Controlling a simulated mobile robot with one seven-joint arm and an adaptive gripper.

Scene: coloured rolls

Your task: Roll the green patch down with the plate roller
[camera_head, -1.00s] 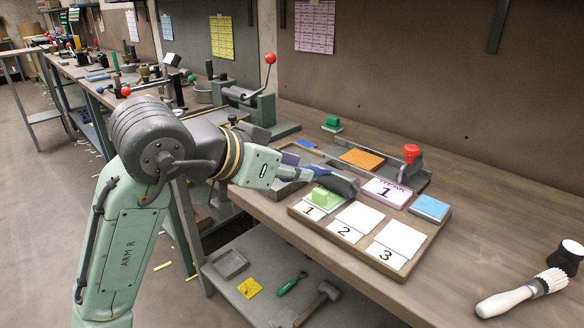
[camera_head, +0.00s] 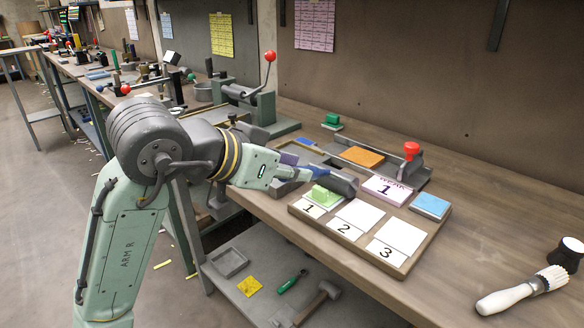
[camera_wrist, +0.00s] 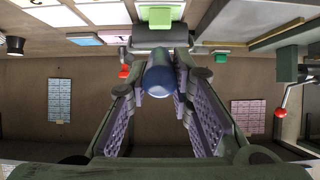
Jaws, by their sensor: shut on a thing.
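My gripper (camera_head: 290,172) is shut on the blue handle (camera_head: 319,171) of the plate roller. The roller's grey cylinder (camera_head: 343,184) is at the far end of the handle, just behind the green patch. The green patch (camera_head: 322,195) is a raised green piece on the white card marked 1, at the left of the wooden tray (camera_head: 349,248). In the wrist view, which is upside down, the blue handle (camera_wrist: 160,80) sits between the finger pads, and the green patch (camera_wrist: 160,14) is beyond the cylinder (camera_wrist: 158,36). I cannot tell whether the cylinder touches the patch.
Cards 2 (camera_head: 360,214) and 3 (camera_head: 399,236) are white and bare. Behind them are a purple card (camera_head: 387,190), a blue block (camera_head: 430,206), an orange pad (camera_head: 362,156) and a red knob (camera_head: 411,148). A brush (camera_head: 520,292) lies at right.

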